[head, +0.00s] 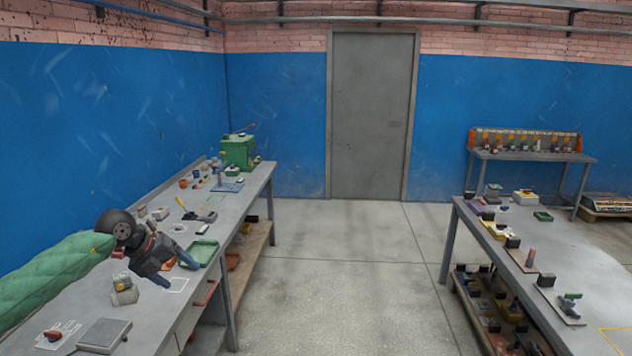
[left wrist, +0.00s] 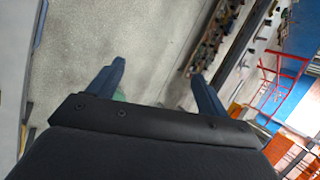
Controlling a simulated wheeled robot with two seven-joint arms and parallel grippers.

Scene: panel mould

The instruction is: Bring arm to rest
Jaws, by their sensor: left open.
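My left gripper (head: 168,270) is over the left workbench (head: 232,208) in the head view, with its arm in a green quilted sleeve coming in from the left. Its two dark fingers stand apart in the left wrist view (left wrist: 160,85), and nothing is between them but a view of the floor. The gripper is beside a green tray (head: 202,253) on the bench. I cannot tell whether it touches anything. My right gripper is in neither view.
A grey block-like item (head: 124,291) and a flat grey plate (head: 104,335) lie on the near bench. A green machine (head: 238,152) stands at its far end. A second workbench (head: 555,240) with several parts is at the right. The floor (head: 345,270) between is clear.

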